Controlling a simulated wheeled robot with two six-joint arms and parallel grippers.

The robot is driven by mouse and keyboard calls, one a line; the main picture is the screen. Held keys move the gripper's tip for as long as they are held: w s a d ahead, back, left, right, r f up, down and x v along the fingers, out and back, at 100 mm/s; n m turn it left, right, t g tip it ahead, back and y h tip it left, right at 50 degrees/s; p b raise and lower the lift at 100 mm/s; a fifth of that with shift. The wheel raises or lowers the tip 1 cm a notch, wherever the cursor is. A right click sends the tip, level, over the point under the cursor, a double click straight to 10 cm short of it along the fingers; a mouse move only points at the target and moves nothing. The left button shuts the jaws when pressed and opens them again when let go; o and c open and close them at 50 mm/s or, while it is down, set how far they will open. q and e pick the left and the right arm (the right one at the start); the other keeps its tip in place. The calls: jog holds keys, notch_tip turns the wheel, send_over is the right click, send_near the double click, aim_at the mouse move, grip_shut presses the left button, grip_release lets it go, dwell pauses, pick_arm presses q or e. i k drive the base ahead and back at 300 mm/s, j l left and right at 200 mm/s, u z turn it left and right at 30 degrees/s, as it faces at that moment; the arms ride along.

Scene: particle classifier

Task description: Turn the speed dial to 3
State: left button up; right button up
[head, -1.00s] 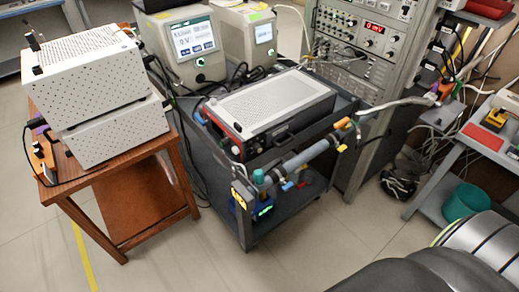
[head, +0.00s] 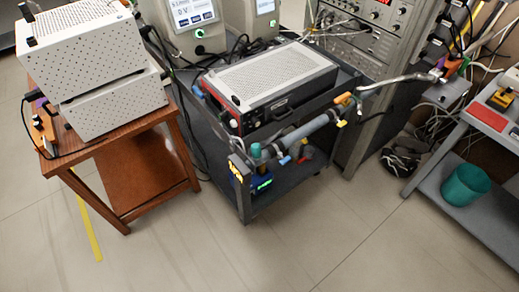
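I cannot make out a dial marked for speed. A perforated metal-topped instrument (head: 270,75) with a dark, red-edged front panel lies on a dark cart, and a small light round knob (head: 234,124) shows on that front. Neither of my grippers is in view.
A wooden table (head: 150,170) with white perforated boxes (head: 112,100) stands at left. The dark cart (head: 243,205) carries a grey pipe (head: 308,131) along its side. An instrument rack (head: 365,125) stands behind. A grey shelf (head: 430,185) holds a teal bin (head: 465,184). The front floor is clear.

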aim_at(67, 127)
jog(key=k+j+u, duration=0.15)
jog(key=j+u, duration=0.2)
jog(key=j, duration=0.7)
jog(key=j+u, duration=0.35)
jog(key=j, duration=0.65)
jog(key=u, duration=1)
jog(key=i+u, duration=0.2)
jog(key=i, duration=3.05)
jog(key=i+z, duration=0.15)
jog(key=i, duration=0.35)
jog(key=i+j+z, duration=0.15)
jog(key=i, duration=0.3)
jog(key=i+j+z, duration=0.15)
jog(key=i, duration=0.35)
